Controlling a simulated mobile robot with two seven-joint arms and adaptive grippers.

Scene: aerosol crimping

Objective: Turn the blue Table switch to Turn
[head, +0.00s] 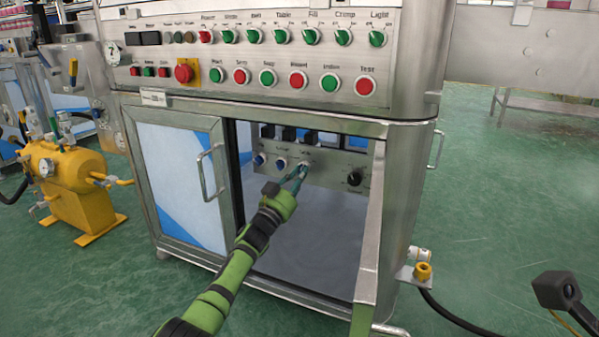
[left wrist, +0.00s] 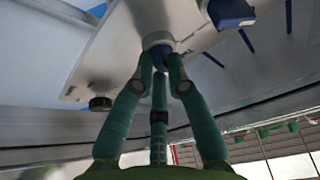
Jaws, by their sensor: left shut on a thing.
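The inner panel (head: 330,172) sits inside the open lower cabinet and carries a row of blue switches with small labels too blurred to read surely. The blue Table switch (head: 303,165) appears to be the rightmost blue one. My left gripper (head: 300,174) is shut on this switch, its fingers around the knob. In the left wrist view my left gripper (left wrist: 160,62) has its green fingers closed on the blue knob (left wrist: 158,52), which is mostly hidden, so its setting cannot be told. Another blue switch (left wrist: 230,12) is beside it.
A black knob (head: 354,178) is on the same panel to the right. The open door's edge (head: 368,240) stands right of my arm. The closed left door (head: 180,185) has a handle. Above is the upper panel (head: 260,60) with green and red buttons.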

